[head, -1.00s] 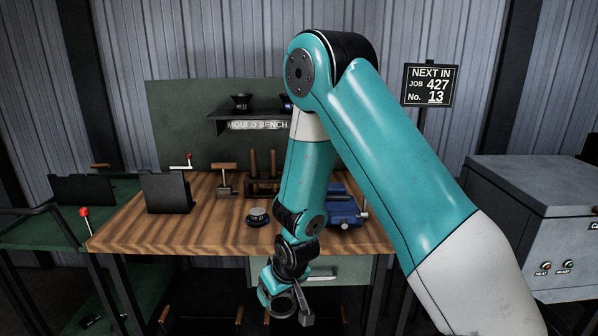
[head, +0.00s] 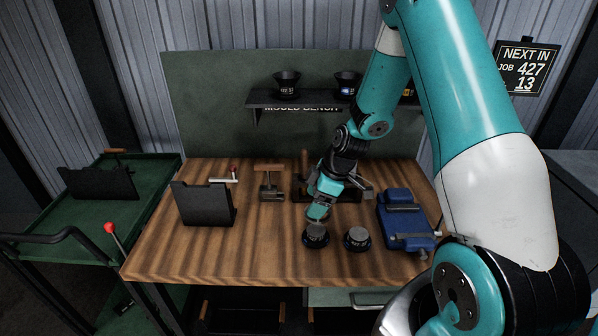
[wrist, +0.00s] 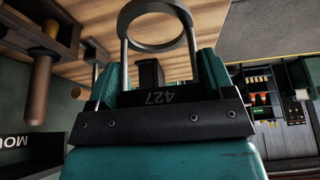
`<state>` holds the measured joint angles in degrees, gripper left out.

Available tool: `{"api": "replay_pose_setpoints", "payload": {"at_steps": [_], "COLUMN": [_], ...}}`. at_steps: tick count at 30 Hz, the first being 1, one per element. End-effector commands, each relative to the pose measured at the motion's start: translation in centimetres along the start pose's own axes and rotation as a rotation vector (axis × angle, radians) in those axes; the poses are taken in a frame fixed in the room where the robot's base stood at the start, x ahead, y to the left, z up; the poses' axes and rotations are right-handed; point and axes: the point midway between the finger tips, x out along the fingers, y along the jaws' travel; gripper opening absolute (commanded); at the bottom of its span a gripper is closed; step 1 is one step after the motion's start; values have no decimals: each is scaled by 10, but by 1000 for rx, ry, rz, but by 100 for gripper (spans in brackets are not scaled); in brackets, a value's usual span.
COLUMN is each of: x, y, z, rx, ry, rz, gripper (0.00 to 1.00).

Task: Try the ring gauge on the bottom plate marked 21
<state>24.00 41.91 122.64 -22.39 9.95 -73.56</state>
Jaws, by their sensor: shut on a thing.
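The ring gauge is a grey ring (wrist: 158,22) on two thin rods in the wrist view. Its dark handle (wrist: 149,74) sits between the teal fingers of my gripper (wrist: 157,72), which is shut on it. An upside-down 427 shows just below. In the head view my gripper (head: 318,208) is low over the bench, close above a dark round piece (head: 315,236). A similar round piece (head: 357,239) stands just to its right. Their marks are too small to read surely, so I cannot tell which is 21. I cannot make out the ring there.
A blue vise (head: 405,220) stands on the bench (head: 260,250) at right. A dark upright holder (head: 205,203) and a wooden-handled tool (head: 270,182) stand at left. A shelf (head: 300,100) with dark cups is behind. The bench's front left is clear.

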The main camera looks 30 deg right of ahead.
Motion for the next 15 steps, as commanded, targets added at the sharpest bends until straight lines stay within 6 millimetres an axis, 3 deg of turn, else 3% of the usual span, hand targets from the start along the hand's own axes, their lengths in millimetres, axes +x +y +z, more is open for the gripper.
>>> {"api": "replay_pose_setpoints", "payload": {"at_steps": [5, 15], "x": [-1, 24], "y": [1, 1], "z": [2, 12], "rx": [-24, -22], "ry": [0, 0], "rz": [-10, -10], "gripper": [52, 52]}}
